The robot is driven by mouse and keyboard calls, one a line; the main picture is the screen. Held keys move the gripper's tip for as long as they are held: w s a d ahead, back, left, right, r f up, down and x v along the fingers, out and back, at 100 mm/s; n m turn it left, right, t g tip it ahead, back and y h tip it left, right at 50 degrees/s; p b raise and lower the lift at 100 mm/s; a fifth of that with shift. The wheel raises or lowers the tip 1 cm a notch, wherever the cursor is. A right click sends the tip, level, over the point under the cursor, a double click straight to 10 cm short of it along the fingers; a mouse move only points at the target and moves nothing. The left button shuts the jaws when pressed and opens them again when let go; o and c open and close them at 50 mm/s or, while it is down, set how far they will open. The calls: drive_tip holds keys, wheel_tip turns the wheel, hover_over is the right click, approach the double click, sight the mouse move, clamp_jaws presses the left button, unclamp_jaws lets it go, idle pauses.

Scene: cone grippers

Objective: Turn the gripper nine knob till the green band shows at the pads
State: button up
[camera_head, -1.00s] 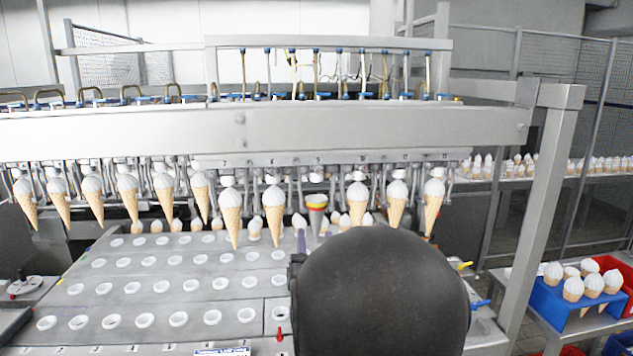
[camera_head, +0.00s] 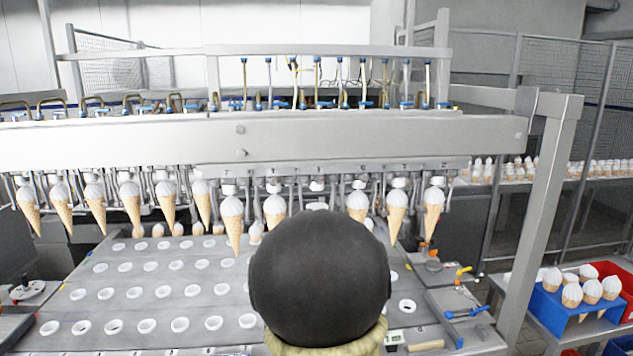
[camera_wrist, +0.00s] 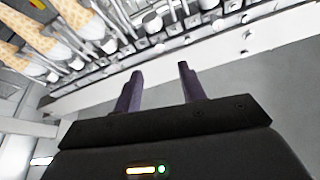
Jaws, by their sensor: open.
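The row of cone grippers hangs under the long beam (camera_head: 240,140) in the head view. Around gripper nine's place (camera_head: 317,186), only small pale metal parts show above my dark rounded arm part. The rest of that station is hidden, and I cannot make out its knob or a green band. In the wrist view, my gripper (camera_wrist: 157,72) is open, its two dark purple fingers apart with nothing between them. Beyond the fingertips run a pale beam (camera_wrist: 150,75) and a row of round metal parts (camera_wrist: 152,22). I cannot tell which is gripper nine's.
White-topped cones (camera_head: 233,212) hang on both sides of the hidden station; some show at upper left in the wrist view (camera_wrist: 35,38). A tray plate with round holes (camera_head: 150,290) lies below. A blue crate (camera_head: 560,300) of cones stands at right, by a metal post (camera_head: 545,200).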

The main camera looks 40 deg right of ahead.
sight(319, 183)
drive_tip(key=p+x, duration=0.4)
drive_tip(key=x, duration=0.6)
drive_tip(key=shift+r, duration=0.1)
drive_tip(key=shift+w+d+r+p, duration=0.15)
drive_tip(key=shift+w+d+p, duration=0.25)
drive_tip(key=shift+w, duration=0.15)
clamp_jaws()
